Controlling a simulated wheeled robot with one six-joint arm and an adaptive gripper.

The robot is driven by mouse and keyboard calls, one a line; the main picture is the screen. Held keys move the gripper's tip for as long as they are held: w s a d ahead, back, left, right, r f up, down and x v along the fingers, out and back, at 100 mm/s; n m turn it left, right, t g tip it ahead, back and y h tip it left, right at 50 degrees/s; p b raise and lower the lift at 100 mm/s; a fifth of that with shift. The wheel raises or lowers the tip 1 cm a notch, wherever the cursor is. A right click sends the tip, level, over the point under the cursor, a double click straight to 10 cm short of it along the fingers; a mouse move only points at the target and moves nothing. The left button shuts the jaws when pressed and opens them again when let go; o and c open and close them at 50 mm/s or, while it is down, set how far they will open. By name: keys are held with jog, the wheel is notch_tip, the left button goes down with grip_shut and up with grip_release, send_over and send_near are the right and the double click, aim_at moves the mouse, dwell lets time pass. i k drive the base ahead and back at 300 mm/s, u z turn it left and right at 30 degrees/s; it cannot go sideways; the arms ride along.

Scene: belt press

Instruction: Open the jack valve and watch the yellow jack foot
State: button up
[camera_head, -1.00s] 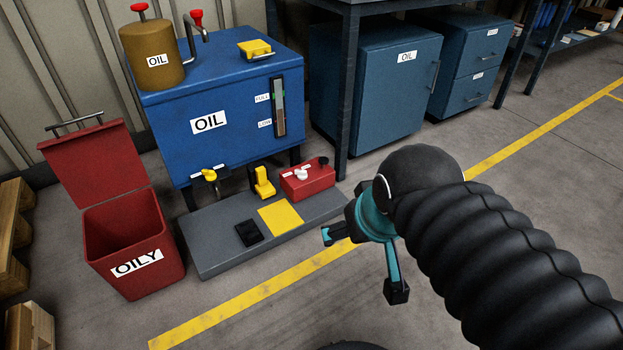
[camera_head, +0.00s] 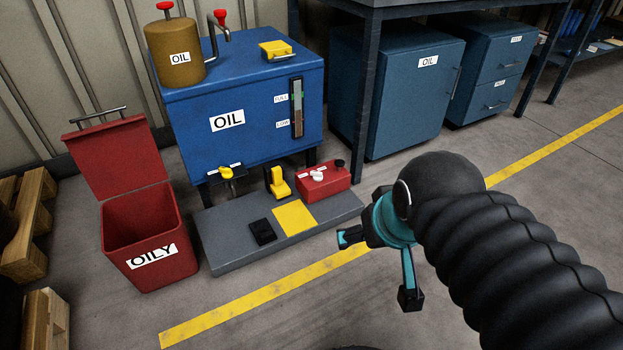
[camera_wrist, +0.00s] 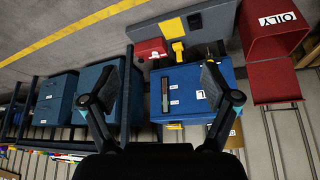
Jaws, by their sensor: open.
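A red block (camera_head: 322,184) with a white knob (camera_head: 317,176) and a black knob (camera_head: 340,163) sits on a grey base plate (camera_head: 225,264). The white knob looks like the jack valve, but its label is too small to read. Left of it stands a yellow L-shaped piece (camera_head: 279,184), which looks like the jack foot. My gripper (camera_head: 378,268) is open and empty, in front of the plate's right end and apart from everything. In the wrist view my gripper (camera_wrist: 167,75) is spread, with the red block (camera_wrist: 151,49) and yellow piece (camera_wrist: 178,51) beyond it, upside down.
A blue oil tank (camera_head: 262,142) with a yellow tap (camera_head: 227,173) stands behind the plate. A yellow square (camera_head: 295,218) and a black pad (camera_head: 262,232) lie on the plate. An open red OILY bin (camera_head: 150,247) is at left. The front floor is clear.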

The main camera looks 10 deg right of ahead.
aim_at(317, 177)
jog(key=z, duration=0.35)
jog(key=i, duration=1.1)
jog(key=u, duration=0.4)
